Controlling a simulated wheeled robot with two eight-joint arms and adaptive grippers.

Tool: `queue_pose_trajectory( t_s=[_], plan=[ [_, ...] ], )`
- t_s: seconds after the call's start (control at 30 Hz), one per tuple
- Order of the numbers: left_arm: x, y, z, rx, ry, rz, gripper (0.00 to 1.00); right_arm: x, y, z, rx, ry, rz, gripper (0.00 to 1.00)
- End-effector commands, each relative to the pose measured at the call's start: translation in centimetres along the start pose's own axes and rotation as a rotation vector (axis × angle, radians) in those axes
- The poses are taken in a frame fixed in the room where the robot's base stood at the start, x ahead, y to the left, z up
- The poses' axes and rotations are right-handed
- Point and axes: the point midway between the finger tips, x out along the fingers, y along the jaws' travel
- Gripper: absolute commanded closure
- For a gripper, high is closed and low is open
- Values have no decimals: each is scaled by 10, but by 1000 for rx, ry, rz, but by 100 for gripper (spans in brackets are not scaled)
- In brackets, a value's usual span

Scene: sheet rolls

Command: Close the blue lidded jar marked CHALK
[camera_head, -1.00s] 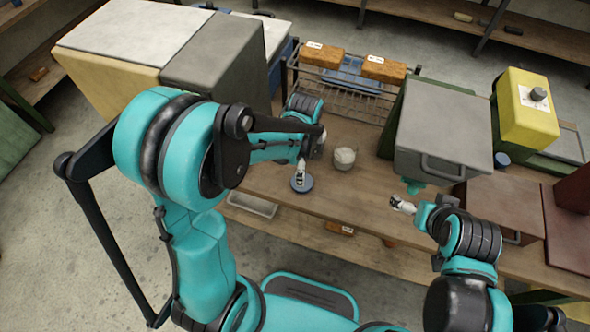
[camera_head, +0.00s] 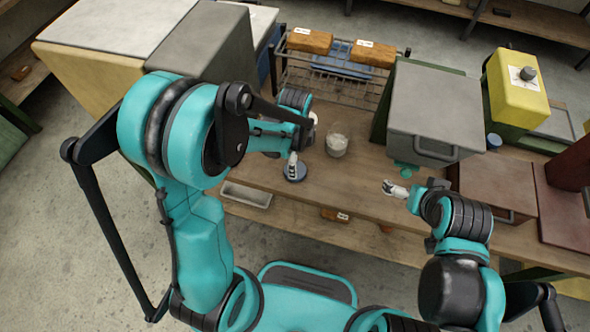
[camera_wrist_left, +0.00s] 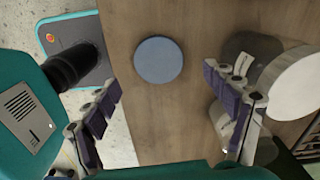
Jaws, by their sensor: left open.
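A round blue lid (camera_head: 298,177) lies flat on the wooden table, and it shows whole in the left wrist view (camera_wrist_left: 158,60). A clear open jar (camera_head: 337,146) with whitish contents stands to its right; I see no CHALK marking.
A wire rack (camera_head: 330,80) with labelled orange-brown boxes stands behind the jar. A grey box with a handle (camera_head: 436,115) stands right of it. A brown box (camera_head: 497,188) is further right. Bare table (camera_head: 330,185) lies in front of the jar.

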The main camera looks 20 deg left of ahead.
Motion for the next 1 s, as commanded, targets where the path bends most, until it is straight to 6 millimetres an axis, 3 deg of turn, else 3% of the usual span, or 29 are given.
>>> queue_pose_trajectory(
  t_s=[0.33,0.7,0.73,0.87,1.0],
  plan=[
    [48,1,0,0,0,0,15,20,0,14,0,0,0,0],
    [51,2,0,0,0,0,15,19,0,14,0,0,0,0],
    [51,2,0,0,0,0,18,19,0,14,0,0,0,0],
    [51,2,0,0,0,0,51,20,0,14,0,0,0,0],
    [51,2,0,0,0,0,53,20,0,14,0,0,0,0]
  ],
)
